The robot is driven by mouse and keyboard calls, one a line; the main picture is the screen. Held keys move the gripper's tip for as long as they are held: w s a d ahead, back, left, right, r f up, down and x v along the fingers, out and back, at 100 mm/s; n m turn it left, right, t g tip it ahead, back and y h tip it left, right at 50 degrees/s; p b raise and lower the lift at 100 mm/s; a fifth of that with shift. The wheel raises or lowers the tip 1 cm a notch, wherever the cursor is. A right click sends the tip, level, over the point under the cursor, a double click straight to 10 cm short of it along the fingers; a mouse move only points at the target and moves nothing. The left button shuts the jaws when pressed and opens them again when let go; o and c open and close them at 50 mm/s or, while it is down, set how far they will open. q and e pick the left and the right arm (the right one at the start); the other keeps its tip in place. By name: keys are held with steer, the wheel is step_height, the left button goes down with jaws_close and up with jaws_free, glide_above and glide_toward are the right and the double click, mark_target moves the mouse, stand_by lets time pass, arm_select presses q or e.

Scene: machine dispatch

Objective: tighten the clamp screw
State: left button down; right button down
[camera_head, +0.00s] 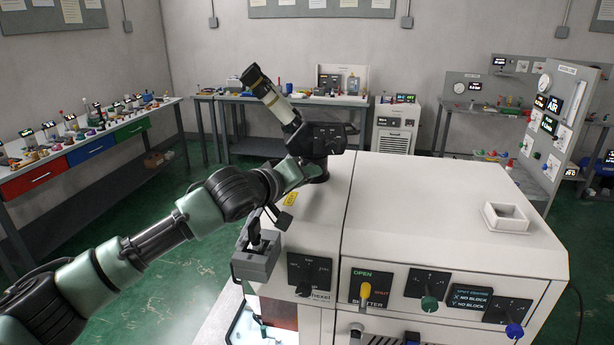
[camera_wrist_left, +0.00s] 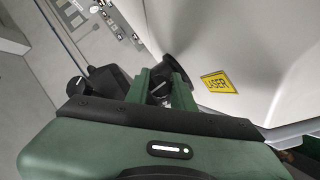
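A black microscope-like head (camera_head: 326,139) with a pale, slanted eyepiece tube (camera_head: 280,105) stands on a short black post on top of the white machine. My left gripper (camera_head: 308,172) is at the lower left of this head, beside the post. In the left wrist view its two green fingers (camera_wrist_left: 163,92) stand on either side of a small dark knob (camera_wrist_left: 160,91), which looks like the clamp screw. The fingers appear closed on it, with little gap. The knob is mostly hidden by the fingers and cannot be made out in the head view. My right gripper is not in view.
A yellow laser label (camera_wrist_left: 219,82) is close to the fingers. The white machine (camera_head: 430,205) carries a small white open box (camera_head: 506,217) and front knobs, including a yellow shutter lever (camera_head: 365,292). A grey bracket (camera_head: 256,258) hangs at its left edge. Benches line the walls.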

arm_select(q)
steer(key=shift+m, duration=0.3)
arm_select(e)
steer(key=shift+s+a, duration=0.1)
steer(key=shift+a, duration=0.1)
arm_select(q)
steer(key=shift+y, duration=0.3)
steer(key=shift+m+y, duration=0.3)
steer(key=shift+m, duration=0.4)
steer(key=shift+m+y, duration=1.2)
steer(key=shift+m, duration=0.1)
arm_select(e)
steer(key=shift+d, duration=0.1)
arm_select(q)
steer(key=shift+f, duration=0.1)
steer(key=c, duration=1.2)
jaws_free()
steer(key=shift+w, duration=0.1)
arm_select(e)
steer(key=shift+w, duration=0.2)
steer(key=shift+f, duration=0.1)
